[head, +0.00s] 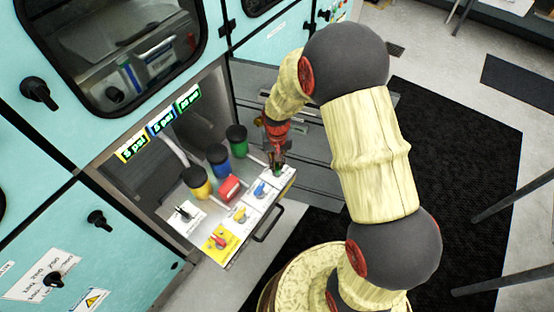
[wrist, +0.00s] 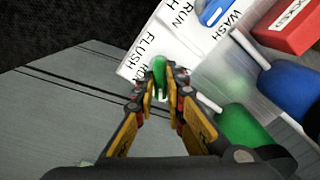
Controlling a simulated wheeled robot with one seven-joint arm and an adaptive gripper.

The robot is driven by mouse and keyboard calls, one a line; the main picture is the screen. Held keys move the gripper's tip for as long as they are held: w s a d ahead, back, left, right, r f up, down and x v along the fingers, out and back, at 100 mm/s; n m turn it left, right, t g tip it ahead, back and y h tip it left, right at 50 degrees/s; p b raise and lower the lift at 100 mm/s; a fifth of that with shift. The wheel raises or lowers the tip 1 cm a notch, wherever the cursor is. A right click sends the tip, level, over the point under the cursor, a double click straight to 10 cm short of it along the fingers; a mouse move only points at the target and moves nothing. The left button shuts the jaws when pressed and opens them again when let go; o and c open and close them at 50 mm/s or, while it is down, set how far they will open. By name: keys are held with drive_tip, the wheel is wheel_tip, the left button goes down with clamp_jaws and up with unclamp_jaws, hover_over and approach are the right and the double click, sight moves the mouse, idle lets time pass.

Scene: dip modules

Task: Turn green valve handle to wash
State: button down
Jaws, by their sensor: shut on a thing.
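The green valve handle (wrist: 159,76) stands at the end of the white labelled panel (wrist: 185,45) in the wrist view. My gripper (wrist: 161,88) is shut on the green handle, one finger on each side of it. The words FLUSH and RUN show beside the handle; its own WASH mark cannot be made out. In the head view my gripper (head: 277,168) reaches down to the far right corner of the pulled-out tray (head: 207,207), and its fingers mostly hide the handle.
A blue handle (head: 261,189), a yellow handle (head: 240,215) and a red handle (head: 219,240) share the tray. A red block (head: 229,187) and bottles with yellow, blue and green (head: 238,149) bodies stand behind. The tray's pull bar (head: 269,223) sticks out in front.

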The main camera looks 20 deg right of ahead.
sight(277, 164)
drive_tip(key=n+p, duration=0.3)
drive_tip(key=n, duration=0.2)
drive_tip(key=shift+n, duration=0.3)
drive_tip(key=shift+n+p, duration=0.8)
drive_tip(key=shift+n, duration=1.4)
drive_tip(key=c, duration=1.8)
unclamp_jaws()
drive_tip(key=shift+c, duration=0.2)
wheel_tip(277, 164, up, 12)
